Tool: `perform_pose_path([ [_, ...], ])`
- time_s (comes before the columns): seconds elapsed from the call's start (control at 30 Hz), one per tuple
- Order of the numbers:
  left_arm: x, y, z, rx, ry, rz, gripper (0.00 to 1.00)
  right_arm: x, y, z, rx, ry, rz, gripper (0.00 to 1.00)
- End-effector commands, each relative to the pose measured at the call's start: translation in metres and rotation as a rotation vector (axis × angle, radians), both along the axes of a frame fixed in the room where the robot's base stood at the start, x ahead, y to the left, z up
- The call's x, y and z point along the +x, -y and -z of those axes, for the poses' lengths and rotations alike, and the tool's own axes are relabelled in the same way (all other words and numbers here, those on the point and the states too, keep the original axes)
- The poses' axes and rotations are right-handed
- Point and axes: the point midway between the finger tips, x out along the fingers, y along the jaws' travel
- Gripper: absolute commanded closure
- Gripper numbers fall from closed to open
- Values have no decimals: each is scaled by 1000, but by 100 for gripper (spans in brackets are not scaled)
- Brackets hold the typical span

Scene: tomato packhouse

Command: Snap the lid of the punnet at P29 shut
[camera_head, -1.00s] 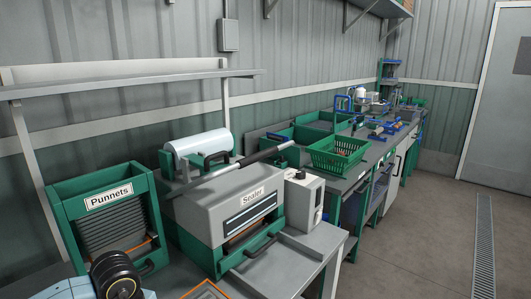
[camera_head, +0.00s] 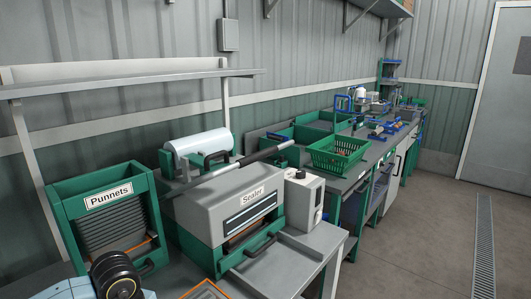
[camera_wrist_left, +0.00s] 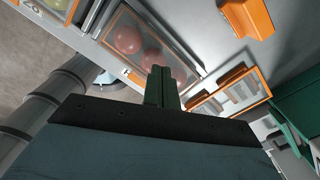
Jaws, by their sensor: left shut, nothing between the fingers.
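A clear punnet with several red tomatoes (camera_wrist_left: 150,50) shows in the upper middle of the left wrist view. I cannot tell from this angle how its lid sits, and no P29 mark is readable. My left gripper (camera_wrist_left: 161,72) is shut and empty. Its green fingertips overlap the lower edge of the punnet in the picture; I cannot tell whether they touch it. In the head view neither the punnet nor the gripper shows. My right gripper is in neither view.
In the left wrist view, orange-framed pieces (camera_wrist_left: 238,90) lie right of the fingers, with an orange block (camera_wrist_left: 247,16) above. The head view shows the Punnets rack (camera_head: 108,228), the Sealer (camera_head: 235,195) and a green basket (camera_head: 338,152) along the bench. The floor at right is clear.

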Motion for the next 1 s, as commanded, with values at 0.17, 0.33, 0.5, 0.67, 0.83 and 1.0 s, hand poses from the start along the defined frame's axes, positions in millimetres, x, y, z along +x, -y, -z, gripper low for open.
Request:
perform_pose_path([
  [0.17, 0, 0, 5, 0, -1, 0, 100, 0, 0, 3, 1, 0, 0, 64],
  [0.33, 0, 0, 8, 0, -1, 0, 100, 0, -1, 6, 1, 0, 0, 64],
  [0.5, 0, 0, 12, 0, -1, 0, 100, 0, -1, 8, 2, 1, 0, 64],
  [0.67, 0, 0, 15, 0, -1, 0, 100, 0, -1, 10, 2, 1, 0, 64],
  [0.83, 0, 0, 18, 0, -1, 0, 100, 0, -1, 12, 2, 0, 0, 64],
  [1.0, 0, 0, 22, 0, -1, 0, 100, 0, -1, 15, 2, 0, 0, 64],
])
